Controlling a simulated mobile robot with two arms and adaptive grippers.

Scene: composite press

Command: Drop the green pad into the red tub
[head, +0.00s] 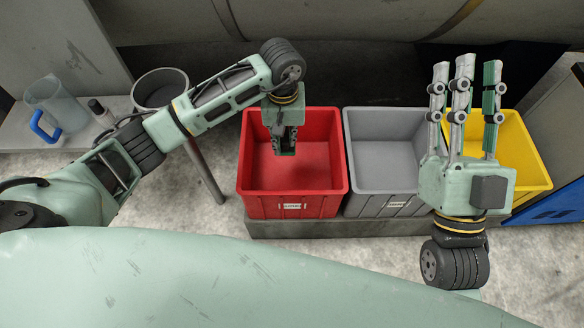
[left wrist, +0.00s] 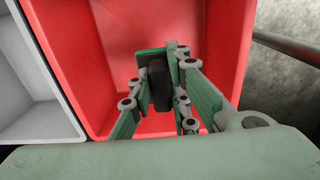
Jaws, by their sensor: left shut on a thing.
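The red tub (head: 315,180) stands on the floor platform, and its red inside (left wrist: 115,40) fills much of the left wrist view. My left gripper (head: 285,146) points down over the tub's opening, towards its left side. In the left wrist view its fingers (left wrist: 165,90) are shut on the green pad (left wrist: 150,54), which shows a green edge and a dark face. The pad is held above the tub floor. In the head view the gripper mostly hides it. My right gripper (head: 465,75) is raised with its fingers pointing up, apart and empty.
A grey tub (head: 378,165) stands right of the red tub, and a yellow tub (head: 520,155) beyond it, partly behind my right gripper.

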